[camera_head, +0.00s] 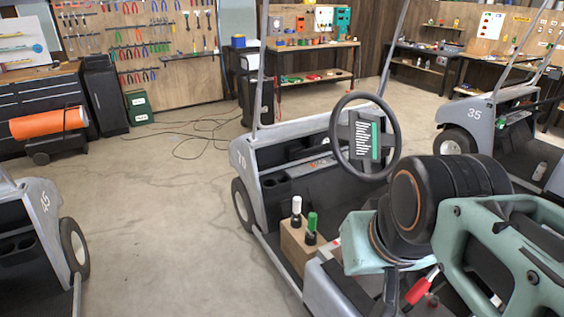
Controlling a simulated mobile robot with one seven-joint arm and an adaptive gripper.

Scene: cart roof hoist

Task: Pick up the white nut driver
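The white nut driver (296,206) stands upright with its white handle up and a dark lower part, at the left end of a light wooden block (293,243). A green-handled driver (312,223) stands just to its right in the same block. The block sits on the near side of the middle cart. My teal and black arm fills the lower right, to the right of the block and apart from the white driver. I cannot make out my gripper's fingers.
The grey cart (285,150) has a black steering wheel (365,138) and thin roof posts beyond the block. A red-handled item (422,285) shows beside my arm. Other carts stand at the left (35,225) and right (500,115). Open concrete floor (150,210) lies left.

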